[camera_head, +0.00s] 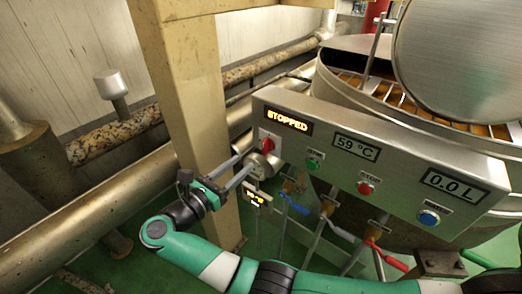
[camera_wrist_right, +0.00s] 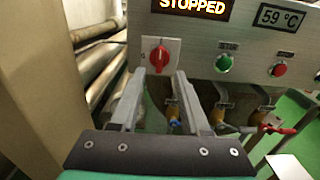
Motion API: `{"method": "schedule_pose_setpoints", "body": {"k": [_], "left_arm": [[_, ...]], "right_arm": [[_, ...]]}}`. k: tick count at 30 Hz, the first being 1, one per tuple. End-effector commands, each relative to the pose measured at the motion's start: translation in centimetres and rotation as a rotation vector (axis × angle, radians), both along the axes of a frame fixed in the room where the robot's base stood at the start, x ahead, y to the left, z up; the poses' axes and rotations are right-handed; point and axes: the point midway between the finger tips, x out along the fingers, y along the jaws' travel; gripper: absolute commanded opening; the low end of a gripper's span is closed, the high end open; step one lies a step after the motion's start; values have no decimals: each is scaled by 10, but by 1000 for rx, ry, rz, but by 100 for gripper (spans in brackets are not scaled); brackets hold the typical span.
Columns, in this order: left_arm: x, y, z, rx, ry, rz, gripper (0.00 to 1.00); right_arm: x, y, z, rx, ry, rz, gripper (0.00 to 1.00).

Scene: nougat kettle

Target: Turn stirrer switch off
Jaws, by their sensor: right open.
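The red rotary switch (camera_head: 267,146) sits on a pale plate at the left end of the steel control panel (camera_head: 330,170), under a display (camera_head: 287,121) reading STOPPED. In the wrist view the switch (camera_wrist_right: 159,57) has its grip roughly upright. My right gripper (camera_head: 243,163) is open and empty, just left of and below the switch in the head view. In the wrist view its fingertips (camera_wrist_right: 159,73) are spread to either side of the switch, slightly below it. I cannot tell whether a finger touches the knob. My left gripper is not in view.
The panel also carries a green button (camera_head: 313,164), a red button (camera_head: 366,188) and a blue button (camera_head: 429,218). Valves with a blue handle (camera_head: 294,203) and a red handle (camera_head: 389,257) hang below. A beige post (camera_head: 190,90) stands close left of the gripper.

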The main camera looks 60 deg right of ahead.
Motion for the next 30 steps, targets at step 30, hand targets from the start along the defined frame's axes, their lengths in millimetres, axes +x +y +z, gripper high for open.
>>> {"method": "schedule_pose_setpoints", "body": {"k": [30], "left_arm": [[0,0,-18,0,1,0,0]], "right_arm": [[-20,-99,0,-1,1,0,12]]}}
